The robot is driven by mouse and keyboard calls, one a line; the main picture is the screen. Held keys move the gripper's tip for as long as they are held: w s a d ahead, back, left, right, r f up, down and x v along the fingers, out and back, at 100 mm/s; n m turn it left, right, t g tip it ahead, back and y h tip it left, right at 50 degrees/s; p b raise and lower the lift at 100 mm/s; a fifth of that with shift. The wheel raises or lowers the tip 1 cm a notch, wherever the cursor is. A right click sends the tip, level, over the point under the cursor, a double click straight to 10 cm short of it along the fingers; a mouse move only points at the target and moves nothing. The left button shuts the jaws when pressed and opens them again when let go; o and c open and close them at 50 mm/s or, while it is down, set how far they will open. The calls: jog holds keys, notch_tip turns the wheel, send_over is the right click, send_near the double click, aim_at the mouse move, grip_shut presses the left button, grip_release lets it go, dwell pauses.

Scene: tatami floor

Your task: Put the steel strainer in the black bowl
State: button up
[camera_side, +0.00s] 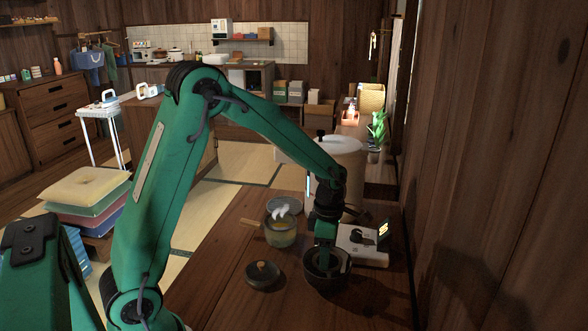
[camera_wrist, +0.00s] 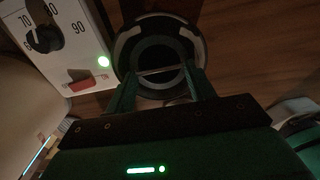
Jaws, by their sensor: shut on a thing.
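The black bowl (camera_side: 318,287) stands on the wooden table under my gripper (camera_side: 325,262) in the side view. In the wrist view, a round dark vessel with a pale grey rim (camera_wrist: 126,45) lies ahead of my gripper (camera_wrist: 160,72); I take the dark round to be the bowl with the steel strainer at it. My fingers reach down to the bowl's opening and are shut on what seems to be the steel strainer. The strainer's shape is mostly hidden by my fingers and the dark, so I cannot tell whether it touches the bowl's bottom.
A white device with a dial (camera_side: 362,243) stands close right of the bowl; it also shows in the wrist view (camera_wrist: 70,45). A green pot with a wooden handle (camera_side: 283,232) and a dark lid (camera_side: 264,274) are to the left. A large pale cylinder (camera_side: 342,160) stands behind.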

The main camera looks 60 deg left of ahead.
jog(key=shift+f, duration=0.2)
jog(key=o, duration=1.2)
notch_tip(320, 180, up, 12)
jog(key=shift+r, duration=0.1)
dwell(0.6)
